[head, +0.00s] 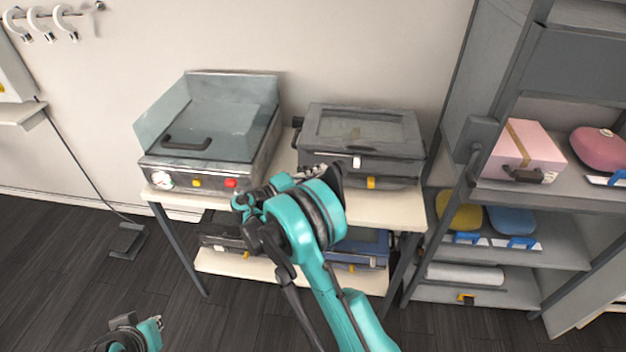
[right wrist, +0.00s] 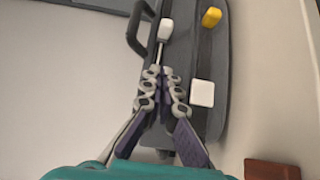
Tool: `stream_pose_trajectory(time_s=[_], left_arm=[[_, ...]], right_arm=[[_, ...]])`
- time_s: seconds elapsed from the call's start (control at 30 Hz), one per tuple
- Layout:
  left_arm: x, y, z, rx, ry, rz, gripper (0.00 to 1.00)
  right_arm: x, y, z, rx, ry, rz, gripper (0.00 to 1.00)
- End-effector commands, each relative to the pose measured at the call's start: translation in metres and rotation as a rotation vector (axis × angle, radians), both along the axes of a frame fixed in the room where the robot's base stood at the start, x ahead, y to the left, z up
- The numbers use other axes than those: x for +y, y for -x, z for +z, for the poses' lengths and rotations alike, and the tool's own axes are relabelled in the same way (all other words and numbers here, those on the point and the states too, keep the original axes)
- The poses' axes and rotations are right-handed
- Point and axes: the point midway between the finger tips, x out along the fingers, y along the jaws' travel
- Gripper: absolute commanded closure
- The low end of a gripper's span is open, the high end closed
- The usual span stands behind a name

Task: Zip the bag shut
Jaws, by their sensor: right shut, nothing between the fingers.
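The bag (head: 362,128) is a dark grey case with a panel on its top, lying on the right half of the table. A white tab (head: 356,161) and a yellow tag (head: 371,183) show on its front. In the right wrist view the bag (right wrist: 214,55) fills the upper middle, with a white tab (right wrist: 167,30), a yellow tag (right wrist: 211,17) and a black handle. My right gripper (right wrist: 163,75) is shut and empty, its tips just below the white tab. In the head view my arm hides the bag's front left. My left gripper (head: 135,335) is at the bottom left, partly cut off.
A steel machine (head: 210,130) with a clear guard stands left of the bag on the table (head: 385,208). More cases lie on the lower shelf. A grey shelving unit (head: 465,140) with a pink box (head: 522,152) stands close at right. The floor at left is mostly open.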

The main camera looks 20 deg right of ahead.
Motion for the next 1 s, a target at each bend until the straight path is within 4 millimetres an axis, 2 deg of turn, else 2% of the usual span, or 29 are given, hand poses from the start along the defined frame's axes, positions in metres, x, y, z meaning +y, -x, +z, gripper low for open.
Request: stream_pose_trajectory(time_s=[0.03,0.2,0.4,1.0], left_arm=[[0.000,0.000,-0.005,0.000,0.000,0.000,1.00],[0.000,0.000,-0.013,0.000,0.000,0.000,1.00],[0.000,0.000,-0.021,0.000,0.000,0.000,1.00],[0.000,0.000,-0.024,0.000,0.000,0.000,1.00]], right_arm=[[-0.013,-0.002,-0.002,0.000,0.000,-0.005,1.00],[-0.047,-0.010,-0.002,0.001,-0.001,-0.004,1.00],[-0.069,0.005,-0.002,0.001,-0.001,-0.001,1.00],[-0.084,0.015,0.000,0.001,-0.001,-0.002,1.00]])
